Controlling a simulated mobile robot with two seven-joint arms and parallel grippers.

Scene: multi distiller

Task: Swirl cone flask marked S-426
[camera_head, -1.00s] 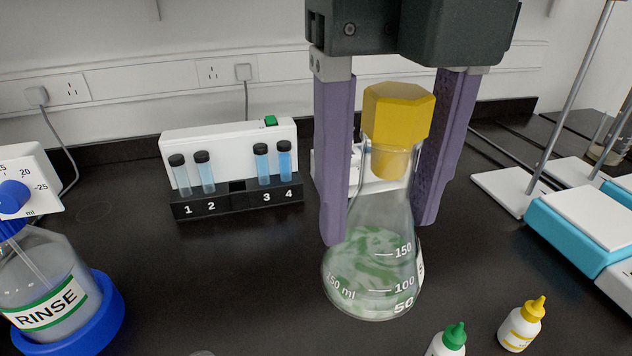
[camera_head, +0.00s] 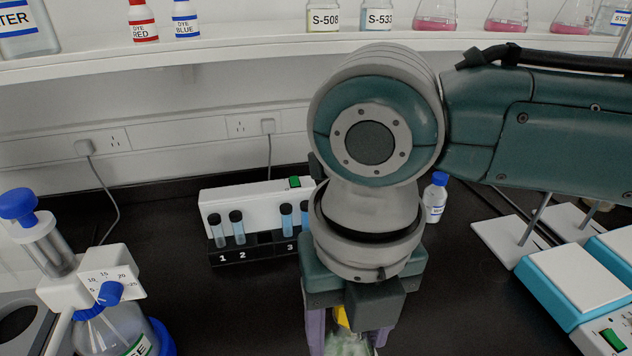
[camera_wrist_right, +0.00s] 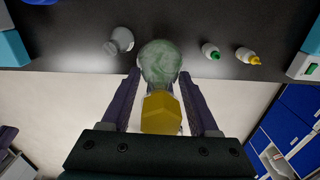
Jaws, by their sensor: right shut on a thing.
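The cone flask (camera_wrist_right: 159,63) has clear glass, swirly green contents and a yellow stopper (camera_wrist_right: 161,113). My right gripper (camera_wrist_right: 160,82) is shut on it, with its purple fingers on both sides of the neck. In the head view my right arm hides most of the flask. Only bits of the yellow stopper (camera_head: 342,317) and greenish glass (camera_head: 347,345) show at the bottom edge. The marking S-426 cannot be read.
A numbered rack of blue vials (camera_head: 240,250) stands behind. A rinse bottle (camera_head: 115,330) is at left, and a turquoise-and-white device (camera_head: 575,280) at right. Green-capped (camera_wrist_right: 211,51) and yellow-capped (camera_wrist_right: 247,57) bottles stand near the counter edge. A shelf (camera_head: 230,53) crosses above.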

